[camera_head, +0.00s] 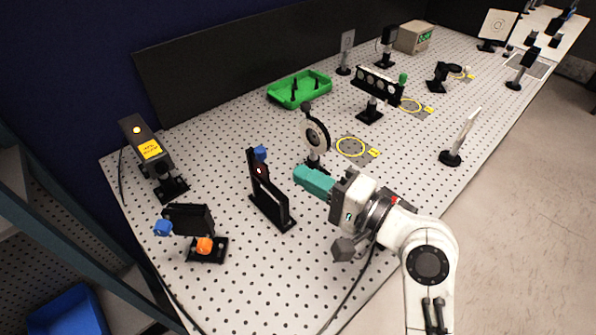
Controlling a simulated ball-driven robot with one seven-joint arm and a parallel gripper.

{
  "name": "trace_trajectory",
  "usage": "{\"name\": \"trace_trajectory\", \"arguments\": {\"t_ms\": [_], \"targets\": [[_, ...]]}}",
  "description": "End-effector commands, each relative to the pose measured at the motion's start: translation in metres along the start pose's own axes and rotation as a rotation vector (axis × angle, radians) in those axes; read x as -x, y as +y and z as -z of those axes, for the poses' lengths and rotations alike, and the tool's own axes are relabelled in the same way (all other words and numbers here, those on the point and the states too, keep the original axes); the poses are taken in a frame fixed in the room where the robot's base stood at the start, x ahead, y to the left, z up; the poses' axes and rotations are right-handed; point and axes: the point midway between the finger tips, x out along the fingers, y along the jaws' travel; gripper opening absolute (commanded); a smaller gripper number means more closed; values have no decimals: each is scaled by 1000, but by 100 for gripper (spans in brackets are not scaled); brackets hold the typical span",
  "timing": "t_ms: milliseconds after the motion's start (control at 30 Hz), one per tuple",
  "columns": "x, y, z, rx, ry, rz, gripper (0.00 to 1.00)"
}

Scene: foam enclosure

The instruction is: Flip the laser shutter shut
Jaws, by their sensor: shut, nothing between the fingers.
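A black L-shaped stand with a tall upright and a low foot, which looks like the laser shutter (267,197), is on the perforated table left of my gripper. It has a blue knob (261,153) near its top and a small red spot on its upright. My gripper (300,174) has teal fingers, shut and empty, pointing left toward the stand. A gap shows between the fingertips and the stand in this view. The laser housing (149,150), with an orange light and a yellow label, stands at the far left.
A black mount (190,220) with blue and orange knobs stands front left. A round dial mount (316,135) stands just behind my fingertips. A green tray (299,89), a filter holder (379,84) and a thin upright plate (462,136) are further off. A dark cable runs along the near edge.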

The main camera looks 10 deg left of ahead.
Motion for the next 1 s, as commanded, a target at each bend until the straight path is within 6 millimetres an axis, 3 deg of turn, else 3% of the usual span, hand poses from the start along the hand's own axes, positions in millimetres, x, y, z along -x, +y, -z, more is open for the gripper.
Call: {"name": "trace_trajectory", "arguments": {"t_ms": [300,433,1000], "targets": [[50,2,1,0,6,0,0],[63,1,1,-1,4,0,0],[70,0,0,0,2,-1,0]]}}
